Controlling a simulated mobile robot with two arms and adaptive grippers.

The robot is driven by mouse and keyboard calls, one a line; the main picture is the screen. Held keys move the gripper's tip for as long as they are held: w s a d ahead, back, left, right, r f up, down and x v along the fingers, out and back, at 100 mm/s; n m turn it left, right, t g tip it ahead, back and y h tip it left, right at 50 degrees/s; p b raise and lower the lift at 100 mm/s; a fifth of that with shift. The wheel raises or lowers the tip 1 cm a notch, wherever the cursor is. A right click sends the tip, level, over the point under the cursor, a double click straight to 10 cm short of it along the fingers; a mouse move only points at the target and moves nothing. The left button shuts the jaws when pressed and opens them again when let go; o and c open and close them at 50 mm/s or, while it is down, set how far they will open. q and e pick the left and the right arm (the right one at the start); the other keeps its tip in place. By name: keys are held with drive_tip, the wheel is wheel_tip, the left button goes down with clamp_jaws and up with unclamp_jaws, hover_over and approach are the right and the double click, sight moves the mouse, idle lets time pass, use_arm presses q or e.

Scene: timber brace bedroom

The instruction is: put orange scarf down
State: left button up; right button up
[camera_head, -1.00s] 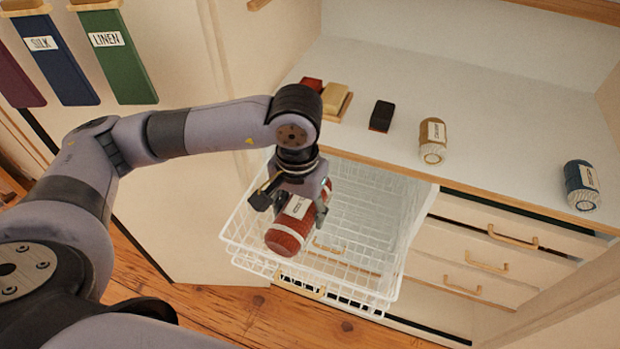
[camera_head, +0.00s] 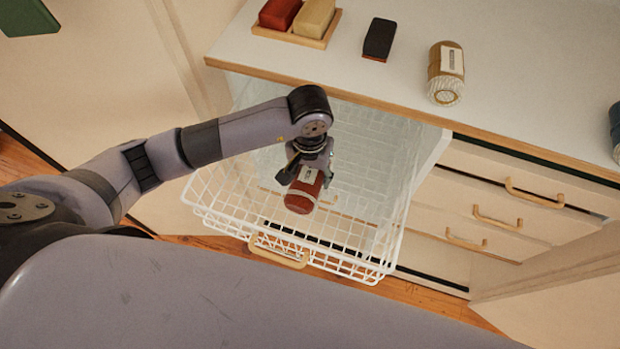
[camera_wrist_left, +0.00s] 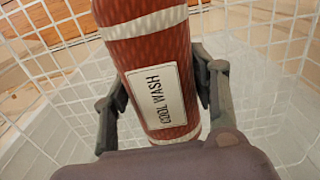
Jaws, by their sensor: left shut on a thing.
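The orange scarf (camera_head: 303,197) shows as a tight rust-red roll with a white label. My left gripper (camera_head: 306,176) is shut on it and holds it inside the outline of a pulled-out white wire basket (camera_head: 225,207). In the left wrist view the scarf (camera_wrist_left: 150,60) has pale bands and its label reads "COOL WASH". The gripper's fingers (camera_wrist_left: 160,88) lie on both sides of the roll, and basket wires surround it. I cannot tell whether the scarf touches the basket floor. My right gripper is not in view.
The white counter (camera_head: 560,60) above the basket holds a red block (camera_head: 280,13) and a tan block (camera_head: 314,17) on a wooden tray, a black brush-like block (camera_head: 379,39) and a brown roll (camera_head: 445,75). Drawers with wooden handles (camera_head: 533,193) stand to the right.

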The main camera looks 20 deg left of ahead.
sight(310, 171)
use_arm(q)
wheel_tip(310, 171, down, 4)
drive_tip(key=shift+r, duration=0.2)
drive_tip(key=shift+f, duration=0.1)
drive_tip(key=o, duration=1.3)
drive_tip(key=shift+c, duration=0.2)
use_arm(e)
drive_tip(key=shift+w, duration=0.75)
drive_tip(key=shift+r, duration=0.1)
use_arm(q)
drive_tip(key=shift+r, duration=0.2)
drive_tip(key=shift+w+r, duration=0.1)
drive_tip(key=shift+r, duration=0.2)
wheel_tip(310, 171, up, 11)
drive_tip(key=shift+r+b, duration=0.15)
drive_tip(key=shift+b, duration=0.5)
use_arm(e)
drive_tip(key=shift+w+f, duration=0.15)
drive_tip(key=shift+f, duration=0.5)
